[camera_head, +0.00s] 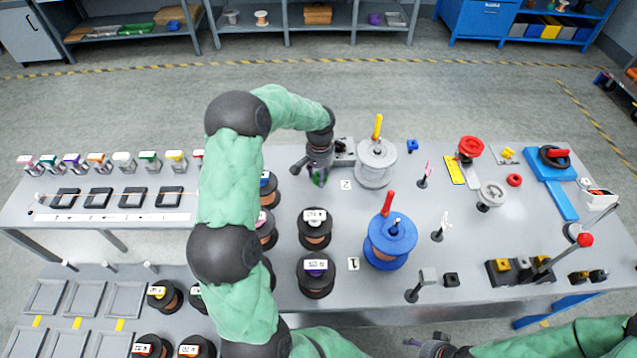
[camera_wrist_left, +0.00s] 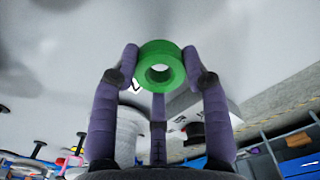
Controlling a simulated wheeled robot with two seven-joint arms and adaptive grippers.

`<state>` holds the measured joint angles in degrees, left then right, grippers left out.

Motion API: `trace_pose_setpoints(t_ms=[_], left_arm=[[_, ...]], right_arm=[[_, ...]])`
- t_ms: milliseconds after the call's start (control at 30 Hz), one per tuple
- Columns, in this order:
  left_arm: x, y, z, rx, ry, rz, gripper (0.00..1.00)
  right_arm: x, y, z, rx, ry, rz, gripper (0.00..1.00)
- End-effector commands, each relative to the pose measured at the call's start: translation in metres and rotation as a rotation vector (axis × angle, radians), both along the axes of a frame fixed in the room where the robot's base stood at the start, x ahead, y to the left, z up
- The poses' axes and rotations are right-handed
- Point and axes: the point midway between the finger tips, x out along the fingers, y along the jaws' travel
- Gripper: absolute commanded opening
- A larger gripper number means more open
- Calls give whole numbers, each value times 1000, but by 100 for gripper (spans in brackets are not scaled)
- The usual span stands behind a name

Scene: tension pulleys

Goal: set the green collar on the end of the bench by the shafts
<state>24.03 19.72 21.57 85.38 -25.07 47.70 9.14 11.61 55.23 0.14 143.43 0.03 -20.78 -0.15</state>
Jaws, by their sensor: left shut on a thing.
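My left gripper (camera_head: 318,176) is over the main bench (camera_head: 330,272), beside the grey reel. It is shut on the green collar (camera_wrist_left: 160,67), a thick ring held between the fingertips, its hole facing the wrist camera. In the head view only a bit of the collar (camera_head: 319,181) shows under the gripper; whether it touches the bench top I cannot tell. The grey reel (camera_head: 376,163) has an upright yellow piece at its middle, and the blue reel (camera_head: 390,240) a red one. My right gripper (camera_head: 430,346) is at the bottom edge, its fingers unclear.
Several copper spools (camera_head: 315,230) stand left of the reels, partly behind my left arm. Number cards (camera_head: 346,185) lie beside the reels. Small posts (camera_head: 437,233), a red wheel (camera_head: 471,147) and a blue fixture (camera_head: 551,172) occupy the right. Some bare bench lies between the rows.

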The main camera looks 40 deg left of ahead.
Motion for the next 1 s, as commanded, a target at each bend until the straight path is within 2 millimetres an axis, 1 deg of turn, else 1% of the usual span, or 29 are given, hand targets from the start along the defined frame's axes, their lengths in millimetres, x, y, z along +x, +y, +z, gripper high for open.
trace_pose_setpoints(t_ms=[167,200,300,400,667,800,833,867,900,1000], left_arm=[[3,7,-9,0,-1,0,9],[5,9,-14,0,0,1,9],[4,8,-31,-1,0,-1,9],[4,9,-41,0,-1,0,9],[4,8,-40,1,-2,0,9],[4,8,-44,0,-1,0,9],[4,8,-44,0,-1,0,49],[4,8,-44,0,-1,0,57],[4,8,-44,0,-1,0,68],[4,8,-44,0,-1,0,70]], right_arm=[[0,0,-4,0,0,0,59],[0,0,-6,0,0,0,59],[0,0,-16,0,0,0,59],[0,0,-21,0,0,0,59],[0,0,-20,0,0,0,59],[0,0,-22,0,0,0,59],[0,0,-22,0,0,0,59],[0,0,-21,0,0,0,59],[0,0,-21,0,0,0,59],[0,0,-21,0,0,0,59]])
